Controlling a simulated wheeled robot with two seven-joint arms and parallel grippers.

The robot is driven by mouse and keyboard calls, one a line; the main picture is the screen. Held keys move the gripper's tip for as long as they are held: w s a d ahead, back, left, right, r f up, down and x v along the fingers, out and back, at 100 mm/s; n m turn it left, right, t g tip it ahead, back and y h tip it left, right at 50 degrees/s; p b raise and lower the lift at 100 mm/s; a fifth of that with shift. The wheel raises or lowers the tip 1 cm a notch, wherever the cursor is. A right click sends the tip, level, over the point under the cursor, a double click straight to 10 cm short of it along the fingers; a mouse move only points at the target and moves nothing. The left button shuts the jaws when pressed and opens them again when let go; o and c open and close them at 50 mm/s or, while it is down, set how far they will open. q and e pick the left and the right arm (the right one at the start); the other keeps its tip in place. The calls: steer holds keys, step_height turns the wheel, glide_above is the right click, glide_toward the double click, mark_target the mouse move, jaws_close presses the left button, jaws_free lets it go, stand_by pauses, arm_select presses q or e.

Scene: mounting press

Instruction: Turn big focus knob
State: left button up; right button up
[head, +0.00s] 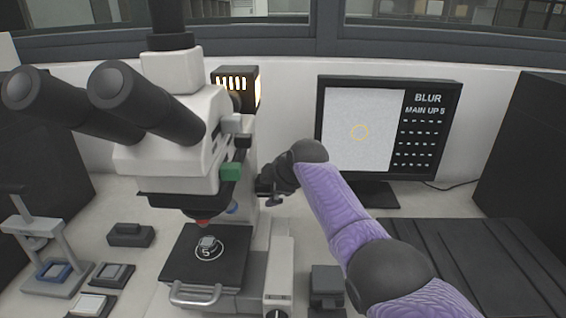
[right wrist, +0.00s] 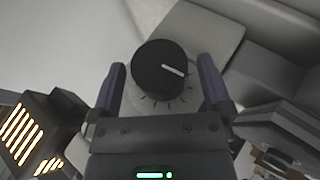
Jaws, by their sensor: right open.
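A round black knob (right wrist: 161,67) with a white pointer line sits on a pale round base with dark tick marks in the right wrist view. Its pointer aims right and slightly down. My right gripper (right wrist: 161,64) is open, with one purple finger on each side of the knob and a visible gap to both; I cannot tell the depth. In the head view my right gripper (head: 270,188) is at the right side of the white microscope (head: 185,150), and the knob is hidden there. The monitor (head: 362,130) reads "BLUR" and "MAIN UP 5". My left gripper is not in view.
A lamp housing (head: 236,88) with glowing slats stands behind the microscope. The black stage (head: 180,262) holds a small part. A small press stand (head: 38,240) and dark blocks are at left. A dark ridged mat (head: 480,262) lies at right.

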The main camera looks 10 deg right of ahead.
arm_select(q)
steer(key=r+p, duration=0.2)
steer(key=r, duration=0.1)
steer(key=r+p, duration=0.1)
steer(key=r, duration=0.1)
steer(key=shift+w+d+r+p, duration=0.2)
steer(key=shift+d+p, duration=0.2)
arm_select(e)
steer(key=v, duration=0.8)
steer(key=shift+d+f, duration=0.1)
